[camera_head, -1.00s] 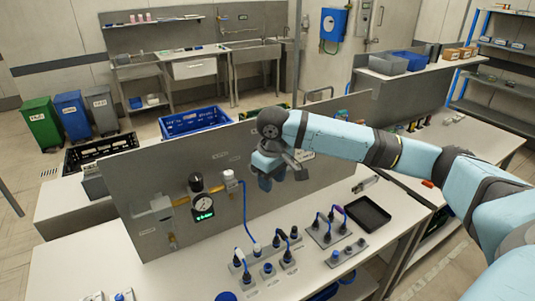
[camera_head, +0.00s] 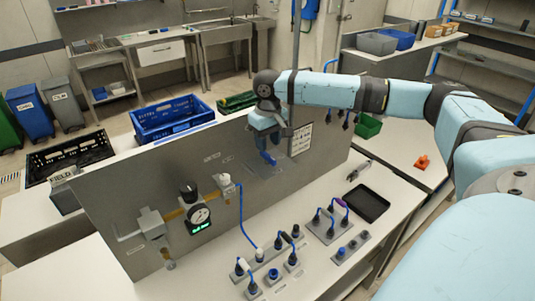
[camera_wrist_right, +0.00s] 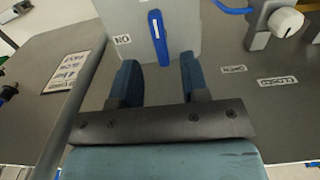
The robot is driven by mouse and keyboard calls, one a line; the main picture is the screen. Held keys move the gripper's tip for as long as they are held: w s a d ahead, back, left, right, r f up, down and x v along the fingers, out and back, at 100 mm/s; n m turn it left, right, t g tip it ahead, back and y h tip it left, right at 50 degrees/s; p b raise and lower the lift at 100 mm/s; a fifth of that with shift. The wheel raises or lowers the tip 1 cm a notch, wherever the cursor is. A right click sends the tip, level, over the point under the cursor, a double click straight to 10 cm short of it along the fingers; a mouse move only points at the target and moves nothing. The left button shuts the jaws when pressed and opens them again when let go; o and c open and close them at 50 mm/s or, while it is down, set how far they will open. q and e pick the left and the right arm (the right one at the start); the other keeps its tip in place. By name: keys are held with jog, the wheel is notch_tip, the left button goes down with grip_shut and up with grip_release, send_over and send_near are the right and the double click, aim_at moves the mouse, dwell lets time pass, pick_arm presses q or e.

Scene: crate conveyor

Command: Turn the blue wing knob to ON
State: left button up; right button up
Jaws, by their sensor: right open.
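The blue wing knob (camera_head: 268,157) sits on a grey plate on the upright grey panel. In the right wrist view the knob (camera_wrist_right: 158,37) is a long blue bar, nearly upright with a slight tilt. An ON label (camera_wrist_right: 122,39) is beside it on the plate. My right gripper (camera_head: 274,138) is at the panel just above the knob in the head view. In the right wrist view my right gripper (camera_wrist_right: 158,66) is open, with the knob lined up between its two blue fingers. Whether they touch it cannot be told. My left gripper is out of view.
Plugs with blue cables (camera_head: 258,256) and a black tray (camera_head: 366,203) are on the table below.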

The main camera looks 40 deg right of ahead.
aim_at(269, 156)
jog(key=f, duration=0.3)
jog(key=shift+s+f, duration=0.3)
jog(key=shift+w+f, duration=0.2)
jog(key=shift+f, duration=0.35)
jog(key=shift+s+r, duration=0.1)
grip_shut()
